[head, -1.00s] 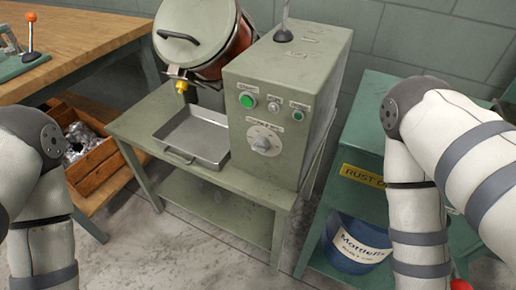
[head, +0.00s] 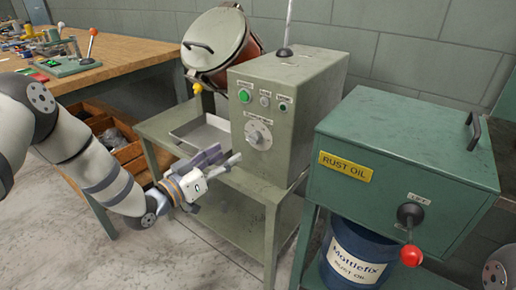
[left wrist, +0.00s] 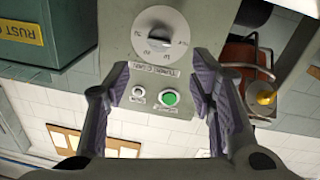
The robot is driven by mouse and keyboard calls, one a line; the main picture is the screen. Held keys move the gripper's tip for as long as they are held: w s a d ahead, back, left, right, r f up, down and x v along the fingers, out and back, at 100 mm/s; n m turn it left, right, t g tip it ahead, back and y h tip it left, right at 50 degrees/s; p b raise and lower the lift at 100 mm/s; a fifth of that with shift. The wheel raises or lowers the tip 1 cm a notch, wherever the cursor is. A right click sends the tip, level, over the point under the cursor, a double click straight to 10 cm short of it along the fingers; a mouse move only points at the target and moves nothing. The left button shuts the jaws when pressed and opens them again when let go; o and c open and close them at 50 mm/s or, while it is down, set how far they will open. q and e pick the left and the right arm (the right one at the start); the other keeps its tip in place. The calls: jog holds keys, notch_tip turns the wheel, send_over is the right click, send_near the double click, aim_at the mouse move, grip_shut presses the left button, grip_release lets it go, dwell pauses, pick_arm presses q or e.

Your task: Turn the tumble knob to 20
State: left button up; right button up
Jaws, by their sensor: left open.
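The tumble knob (head: 258,134) is a round pale dial on the front of the grey-green control box (head: 304,90), below a row of buttons. In the left wrist view the knob (left wrist: 160,32) shows upside down at the top, with a scale around it too small to read surely. My left gripper (head: 228,158) is in front of the box, just left of and below the knob, apart from it. Its two purple-padded fingers (left wrist: 162,92) are open and empty. The right gripper is not in view.
A green button (head: 244,95) and two smaller buttons sit above the knob. A metal tray (head: 205,133) lies beside the box under a tilted drum (head: 222,45). A green rust oil cabinet (head: 400,150) with a red-knobbed lever (head: 410,250) stands at right, a blue drum (head: 352,255) below.

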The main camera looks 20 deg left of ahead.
aim_at(250, 141)
pick_arm(q)
jog(key=b+x, duration=0.1)
jog(key=x, duration=0.8)
jog(key=shift+w+d+f, duration=0.1)
jog(key=shift+w, duration=0.15)
jog(key=shift+c, duration=0.6)
jog(key=c, duration=1)
